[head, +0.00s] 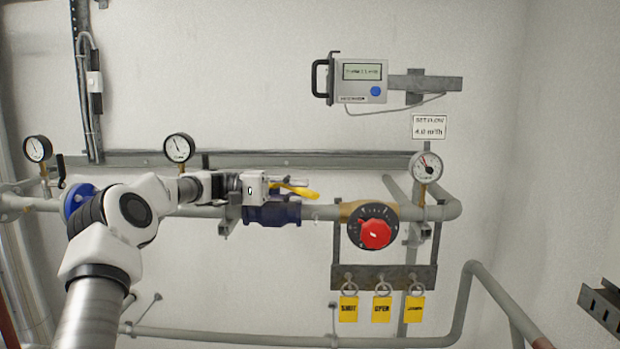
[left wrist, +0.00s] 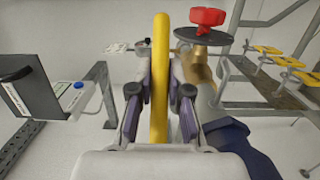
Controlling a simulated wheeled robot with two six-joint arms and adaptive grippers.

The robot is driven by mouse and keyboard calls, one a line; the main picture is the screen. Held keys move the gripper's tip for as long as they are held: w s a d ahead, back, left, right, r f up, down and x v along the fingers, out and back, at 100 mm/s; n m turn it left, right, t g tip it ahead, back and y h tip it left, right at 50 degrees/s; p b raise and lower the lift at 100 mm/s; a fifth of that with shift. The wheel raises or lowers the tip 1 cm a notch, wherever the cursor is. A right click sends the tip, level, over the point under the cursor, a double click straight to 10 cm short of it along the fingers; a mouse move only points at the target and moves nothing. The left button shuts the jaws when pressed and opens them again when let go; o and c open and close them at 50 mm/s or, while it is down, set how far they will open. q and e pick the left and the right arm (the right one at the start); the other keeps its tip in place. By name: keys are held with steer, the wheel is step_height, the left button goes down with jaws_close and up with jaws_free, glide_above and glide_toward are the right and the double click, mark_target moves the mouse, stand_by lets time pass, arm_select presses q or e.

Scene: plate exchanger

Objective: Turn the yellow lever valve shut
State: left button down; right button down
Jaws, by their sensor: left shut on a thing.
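The yellow lever (head: 308,193) belongs to a valve with a dark blue body (head: 272,213) on the horizontal grey pipe. In the head view the lever extends to the right, slightly down, close to the pipe's direction. My left gripper (head: 298,184) is shut on the lever just above the pipe. In the left wrist view the yellow lever (left wrist: 160,60) stands between both fingers of the left gripper (left wrist: 160,100), and the blue body (left wrist: 238,140) is at lower right. The gripper hides part of the lever in the head view. My right gripper is not in view.
A red knob (head: 376,234) on a black dial is right of the valve. Yellow tags (head: 382,309) hang from a bracket below it. Gauges (head: 179,148) stand along the pipe, another (head: 425,167) at right. A display box (head: 360,78) is on the wall above.

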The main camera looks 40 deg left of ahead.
arm_select(q)
steer(key=shift+s+f+g, duration=0.25)
steer(key=shift+f+g, duration=0.05)
steer(key=c, duration=1.1)
jaws_free()
steer(key=shift+d+r, duration=0.1)
steer(key=shift+r, duration=0.1)
steer(key=v, duration=0.7)
steer(key=shift+a, duration=0.3)
steer(key=shift+f, duration=0.1)
steer(key=shift+c, duration=0.4)
